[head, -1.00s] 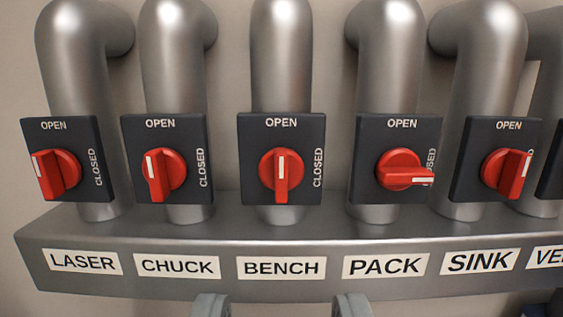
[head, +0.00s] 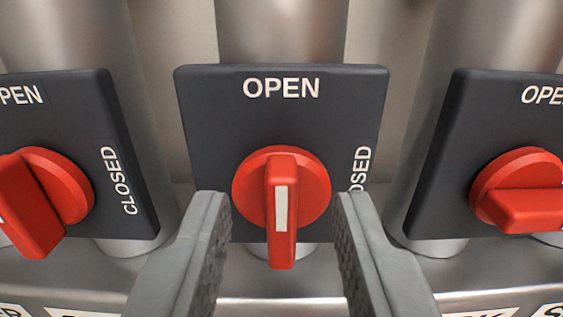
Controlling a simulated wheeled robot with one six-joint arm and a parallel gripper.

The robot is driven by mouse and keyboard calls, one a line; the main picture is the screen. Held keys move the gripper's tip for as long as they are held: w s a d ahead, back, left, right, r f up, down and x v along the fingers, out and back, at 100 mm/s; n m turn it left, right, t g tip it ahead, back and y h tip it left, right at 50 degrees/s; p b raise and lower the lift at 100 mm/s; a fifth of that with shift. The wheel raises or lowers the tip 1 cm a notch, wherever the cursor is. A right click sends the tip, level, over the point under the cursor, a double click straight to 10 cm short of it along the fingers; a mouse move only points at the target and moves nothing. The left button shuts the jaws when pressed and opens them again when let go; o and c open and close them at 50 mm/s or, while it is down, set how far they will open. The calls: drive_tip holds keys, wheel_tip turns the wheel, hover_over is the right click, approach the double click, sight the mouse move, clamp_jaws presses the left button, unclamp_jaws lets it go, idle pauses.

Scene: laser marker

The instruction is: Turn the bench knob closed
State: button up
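The bench knob (head: 281,200) is red with a white stripe on its raised handle. The handle stands vertical, in line with the OPEN word on its dark plate (head: 225,120). The CLOSED word at the plate's right side is partly hidden by a finger. My gripper (head: 281,215) is open. Its two grey fingers stand to the left and right of the knob handle, with a visible gap on each side. No contact with the knob shows.
The chuck knob (head: 50,195) is at the left, its handle near vertical. The pack knob (head: 525,190) is at the right, its handle horizontal. Metal pipes (head: 283,30) run behind the plates. The metal manifold (head: 285,288) with cropped labels lies below.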

drive_tip(key=shift+w, duration=0.6)
drive_tip(key=shift+c, duration=0.2)
clamp_jaws()
